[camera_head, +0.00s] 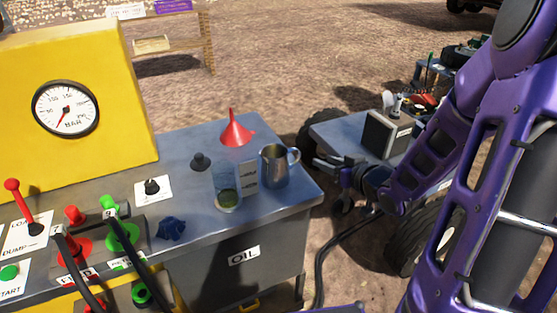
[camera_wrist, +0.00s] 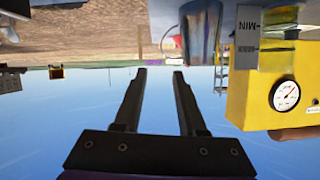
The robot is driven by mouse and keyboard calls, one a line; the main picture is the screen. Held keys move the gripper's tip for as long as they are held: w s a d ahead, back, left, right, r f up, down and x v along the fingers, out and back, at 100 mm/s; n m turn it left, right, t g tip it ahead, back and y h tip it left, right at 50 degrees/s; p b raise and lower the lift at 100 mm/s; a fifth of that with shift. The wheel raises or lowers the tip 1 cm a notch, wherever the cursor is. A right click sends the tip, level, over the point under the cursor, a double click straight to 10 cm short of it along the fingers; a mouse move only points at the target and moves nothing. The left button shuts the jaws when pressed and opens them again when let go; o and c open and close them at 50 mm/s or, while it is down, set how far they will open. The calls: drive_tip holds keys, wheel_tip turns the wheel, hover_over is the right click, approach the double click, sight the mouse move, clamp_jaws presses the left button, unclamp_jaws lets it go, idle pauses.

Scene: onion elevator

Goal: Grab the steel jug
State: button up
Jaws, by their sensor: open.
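The steel jug (camera_head: 274,167) stands upright near the right end of the blue-grey worktop, its handle toward the right. My gripper (camera_head: 323,165) is to the right of the jug, just past the worktop's edge and apart from it. In the wrist view, which is upside down, both fingers of my gripper (camera_wrist: 159,73) are spread with nothing between them. A shiny metal body that looks like the jug (camera_wrist: 201,32) shows there, above and right of the fingertips.
A clear beaker (camera_head: 227,187) with dark liquid, a marked card (camera_head: 249,176) and a red funnel (camera_head: 236,132) stand close by the jug. A blue cloth (camera_head: 171,228) lies in front. A yellow gauge panel (camera_head: 70,100) stands at left. A low cart (camera_head: 345,135) is at right.

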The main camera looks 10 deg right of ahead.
drive_tip(key=shift+n, duration=0.5)
drive_tip(key=b+x, duration=0.2)
drive_tip(key=x, duration=1)
drive_tip(key=shift+s+a+f, duration=0.1)
drive_tip(key=shift+s+a, duration=0.05)
drive_tip(key=shift+y, duration=0.3)
drive_tip(key=x, duration=0.5)
drive_tip(key=shift+f+b, duration=0.3)
drive_tip(key=shift+b, duration=0.1)
clamp_jaws()
drive_tip(key=shift+r, duration=0.1)
